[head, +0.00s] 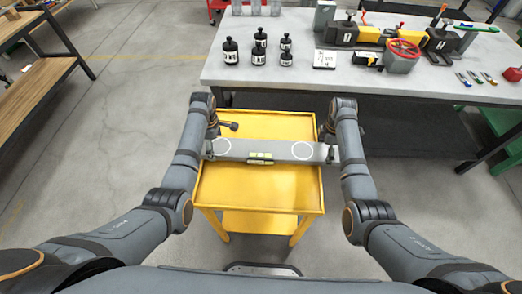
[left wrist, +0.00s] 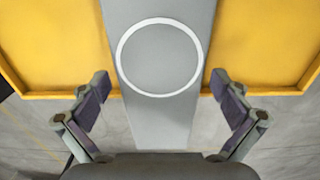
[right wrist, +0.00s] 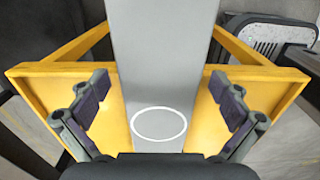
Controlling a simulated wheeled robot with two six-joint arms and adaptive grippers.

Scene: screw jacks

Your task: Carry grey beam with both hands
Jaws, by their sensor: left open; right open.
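The grey beam (head: 278,149) lies across the yellow cart (head: 255,196), with a white ring near each end. A small level with yellow-green parts (head: 260,157) is at its middle. My left gripper (head: 216,132) is at the beam's left end. In the left wrist view, its open fingers (left wrist: 162,84) stand on either side of the beam (left wrist: 158,122), with gaps. My right gripper (head: 326,132) is at the right end. In the right wrist view, its open fingers (right wrist: 160,84) flank the beam (right wrist: 163,60), apart from it. The finger depth relative to the beam is unclear.
A grey workbench (head: 300,62) stands beyond the cart, with black bottles (head: 259,52), a red handwheel (head: 403,48), yellow-and-black jacks and small tools on it. A wooden shelf (head: 35,90) is at the far left. The floor left of the cart is clear.

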